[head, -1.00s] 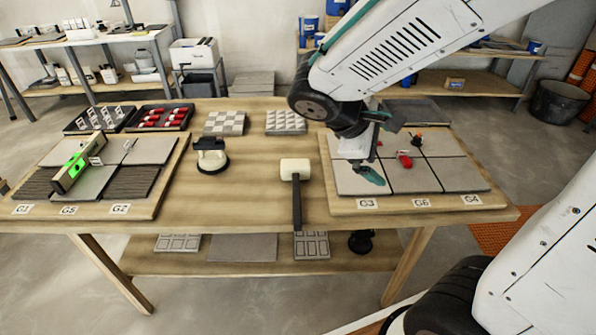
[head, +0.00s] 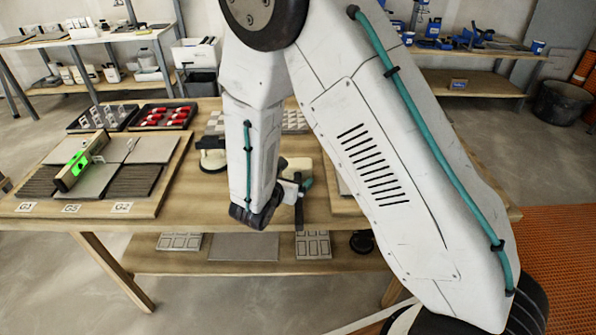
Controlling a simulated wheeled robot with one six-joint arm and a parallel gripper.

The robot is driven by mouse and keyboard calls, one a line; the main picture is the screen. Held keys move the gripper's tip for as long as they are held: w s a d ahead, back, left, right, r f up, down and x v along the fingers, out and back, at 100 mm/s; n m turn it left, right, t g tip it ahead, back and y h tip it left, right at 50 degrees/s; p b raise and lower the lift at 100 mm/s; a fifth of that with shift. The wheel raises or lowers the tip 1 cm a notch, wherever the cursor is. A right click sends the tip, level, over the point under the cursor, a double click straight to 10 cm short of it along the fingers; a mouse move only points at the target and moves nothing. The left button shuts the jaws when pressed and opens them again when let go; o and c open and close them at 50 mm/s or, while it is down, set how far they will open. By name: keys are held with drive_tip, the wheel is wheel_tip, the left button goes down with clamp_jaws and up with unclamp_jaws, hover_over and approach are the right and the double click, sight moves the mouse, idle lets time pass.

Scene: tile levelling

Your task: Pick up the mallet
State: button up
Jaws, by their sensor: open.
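The mallet lies on the wooden workbench (head: 225,213) near its front middle, with its dark handle (head: 299,218) reaching to the front edge. Its pale head (head: 299,163) is partly hidden behind my arm and gripper. My gripper (head: 304,184) is at the mallet, around where head and handle meet in the picture. One teal finger shows there; the other is hidden. The gripper is open, and I cannot tell whether it touches the mallet.
A tile board with a green-vialed level (head: 76,168) lies at left. A suction lifter (head: 212,158) stands left of the mallet, partly covered by my arm. My arm hides most of the right board.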

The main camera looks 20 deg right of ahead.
sight(294, 171)
drive_tip(key=x, duration=0.5)
drive_tip(key=shift+w+d+r, duration=0.1)
drive_tip(key=shift+w, duration=0.2)
drive_tip(key=c, duration=1.1)
drive_tip(key=shift+c, duration=0.2)
drive_tip(key=shift+r, duration=0.15)
